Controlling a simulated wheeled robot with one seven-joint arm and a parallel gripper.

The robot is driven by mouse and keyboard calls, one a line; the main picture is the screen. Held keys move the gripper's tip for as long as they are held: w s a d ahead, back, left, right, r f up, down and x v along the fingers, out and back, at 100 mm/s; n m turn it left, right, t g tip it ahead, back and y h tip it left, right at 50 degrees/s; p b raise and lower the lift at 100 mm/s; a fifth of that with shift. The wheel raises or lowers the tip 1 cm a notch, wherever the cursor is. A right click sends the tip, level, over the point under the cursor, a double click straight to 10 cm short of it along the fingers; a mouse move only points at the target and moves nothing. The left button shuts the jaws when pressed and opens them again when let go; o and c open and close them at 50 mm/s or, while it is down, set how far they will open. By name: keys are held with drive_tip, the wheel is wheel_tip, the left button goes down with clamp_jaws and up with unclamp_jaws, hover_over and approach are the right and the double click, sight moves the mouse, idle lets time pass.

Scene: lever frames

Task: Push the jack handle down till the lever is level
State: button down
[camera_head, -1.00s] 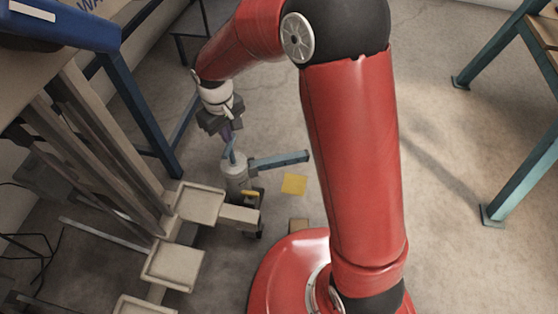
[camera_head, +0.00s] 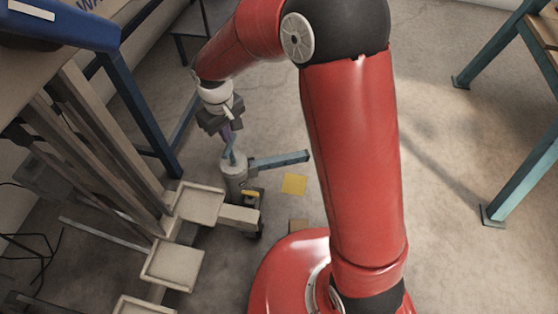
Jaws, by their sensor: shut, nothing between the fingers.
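The jack stands on the floor left of centre, with a grey cylindrical body (camera_head: 235,183) and a small yellow part (camera_head: 250,193) at its lower right. A blue bar (camera_head: 282,160), seemingly the jack handle, sticks out to the right from near its top. From this high view I cannot tell how far it is from level. A short blue piece (camera_head: 232,157) rises from the top of the body. My gripper (camera_head: 229,143) points down just above that piece, shut and empty, left of the long bar. Whether the fingertips touch the jack is too small to tell.
A stepped frame with pale trays (camera_head: 172,264) and upright beams stands at left, close to the jack. A yellow square (camera_head: 294,184) lies on the floor right of the jack. A blue-legged table (camera_head: 509,185) stands at far right.

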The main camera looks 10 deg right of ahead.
sight(229, 145)
drive_tip(key=shift+f+b, duration=1.7)
drive_tip(key=shift+f, duration=0.95)
drive_tip(key=shift+r, duration=0.15)
wheel_tip(229, 145, up, 9)
drive_tip(key=p, duration=0.7)
